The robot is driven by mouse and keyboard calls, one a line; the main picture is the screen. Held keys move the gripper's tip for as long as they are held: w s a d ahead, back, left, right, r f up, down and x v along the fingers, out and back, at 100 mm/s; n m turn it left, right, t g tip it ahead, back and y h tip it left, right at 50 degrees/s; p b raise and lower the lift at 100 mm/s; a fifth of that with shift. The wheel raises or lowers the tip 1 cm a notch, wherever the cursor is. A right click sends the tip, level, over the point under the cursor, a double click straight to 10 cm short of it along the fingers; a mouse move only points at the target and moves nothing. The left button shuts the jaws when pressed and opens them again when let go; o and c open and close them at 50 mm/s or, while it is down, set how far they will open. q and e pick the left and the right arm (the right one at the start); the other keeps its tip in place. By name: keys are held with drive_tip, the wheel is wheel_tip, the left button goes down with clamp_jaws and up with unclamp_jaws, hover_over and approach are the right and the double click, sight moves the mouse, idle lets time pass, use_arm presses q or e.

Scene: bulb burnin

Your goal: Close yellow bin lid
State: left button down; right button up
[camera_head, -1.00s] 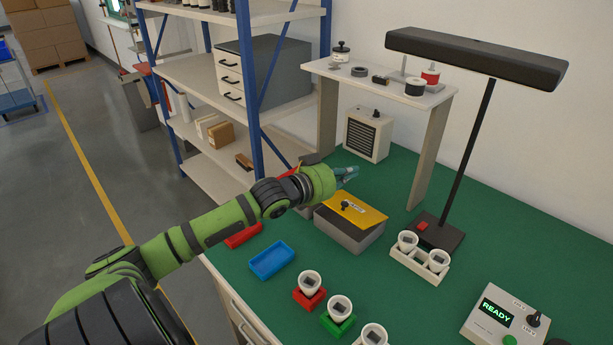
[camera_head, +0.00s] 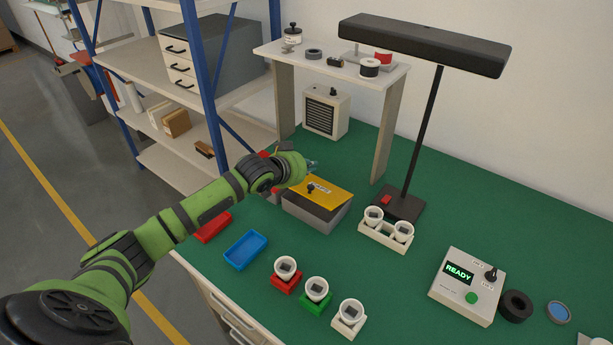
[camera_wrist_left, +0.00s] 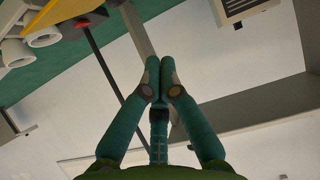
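The grey bin (camera_head: 308,213) stands on the green bench, its yellow lid (camera_head: 333,194) carrying a dark knob and a small label. From this angle I cannot tell whether the lid lies flat or is partly raised. My left gripper (camera_head: 313,165) is just behind the lid, at its far left side, and looks apart from it. In the left wrist view, its teal fingers (camera_wrist_left: 160,80) meet at the tips with nothing between them. A yellow piece, likely the lid (camera_wrist_left: 43,37), shows at the upper left there. My right gripper is not in view.
A blue tray (camera_head: 246,251) and a red tray (camera_head: 213,228) lie in front of the bin. Several cups in holders stand nearby. A lamp (camera_head: 404,206), a heater (camera_head: 326,111) and a raised shelf (camera_head: 335,66) stand behind. A READY box (camera_head: 466,286) is at right.

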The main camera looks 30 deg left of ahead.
sight(306, 195)
use_arm(q)
drive_tip(key=shift+s+f+p, duration=0.25)
drive_tip(key=shift+f+p, duration=0.2)
drive_tip(key=shift+f, duration=0.8)
drive_tip(key=shift+s+f, duration=0.25)
drive_tip(key=shift+f, duration=0.5)
drive_tip(key=shift+s+f+b, duration=0.15)
drive_tip(key=shift+f+b, duration=0.2)
drive_tip(key=shift+f, duration=0.1)
drive_tip(key=s+f+t+b, duration=0.1)
drive_tip(key=b, duration=0.1)
drive_tip(key=s+f+t+b, duration=0.1)
drive_tip(key=f+b, duration=0.1)
drive_tip(key=shift+a+f+t, duration=0.2)
drive_tip(key=shift+t, duration=0.2)
drive_tip(key=shift+s+a+f, duration=0.1)
drive_tip(key=shift+s+f, duration=0.1)
drive_tip(key=shift+f, duration=0.05)
